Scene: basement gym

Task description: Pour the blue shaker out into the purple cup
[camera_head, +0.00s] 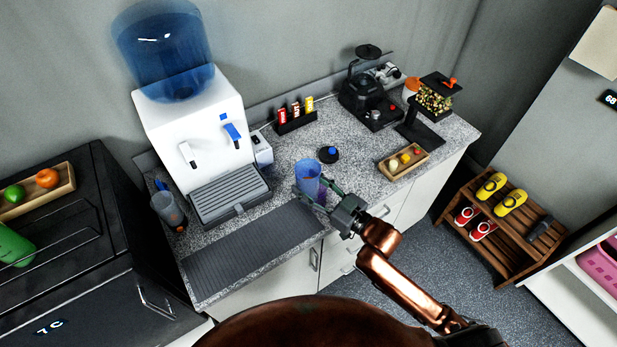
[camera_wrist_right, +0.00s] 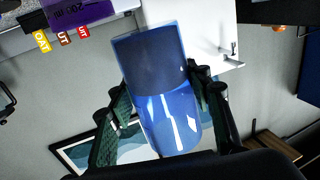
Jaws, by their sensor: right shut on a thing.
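The blue shaker (camera_head: 308,181) is a translucent blue tumbler over the counter, near the front edge. My right gripper (camera_head: 312,195) reaches in from the lower right and is shut on it. In the right wrist view the shaker (camera_wrist_right: 160,100) sits between the two fingers of the gripper (camera_wrist_right: 163,105), slanted in the picture. I cannot tell its contents. A purple cup with pale markings (camera_wrist_right: 80,12) shows partly at the top left of the wrist view, apart from the shaker there. I cannot pick it out clearly in the head view. My left gripper is not in view.
A dark round lid (camera_head: 329,154) lies behind the shaker. A grey mat (camera_head: 250,252) covers the front left counter. The water dispenser (camera_head: 190,125) stands left, a snack rack (camera_head: 295,121) behind, a small wooden tray (camera_head: 403,161) and coffee machine (camera_head: 372,100) right.

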